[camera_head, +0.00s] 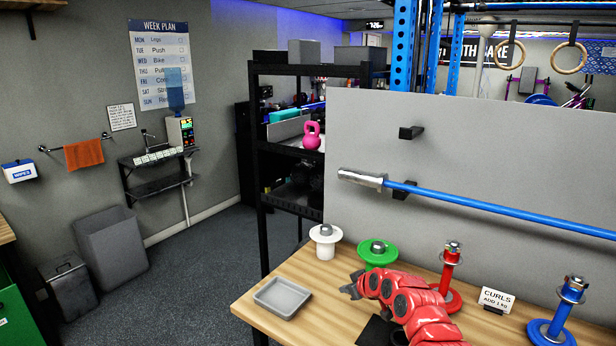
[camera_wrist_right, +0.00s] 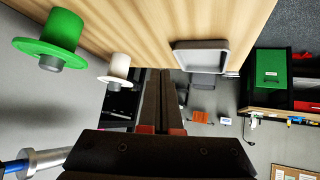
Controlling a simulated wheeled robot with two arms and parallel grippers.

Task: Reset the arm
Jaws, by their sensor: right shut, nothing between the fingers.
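My right arm is red and reaches in from the lower right of the head view. My right gripper (camera_head: 350,290) is above the wooden table, right of the grey tray (camera_head: 283,297) and in front of the white and green weight holders. In the wrist view its two dark fingers (camera_wrist_right: 162,76) are together with nothing between them. My left gripper is in neither view.
On the wooden table (camera_head: 262,318) stand a white holder (camera_head: 325,243), a green holder (camera_head: 378,254), a red post (camera_head: 450,270), a blue post (camera_head: 562,312) and a "CURLS" card (camera_head: 496,299). A blue barbell (camera_head: 480,203) hangs on the grey panel behind.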

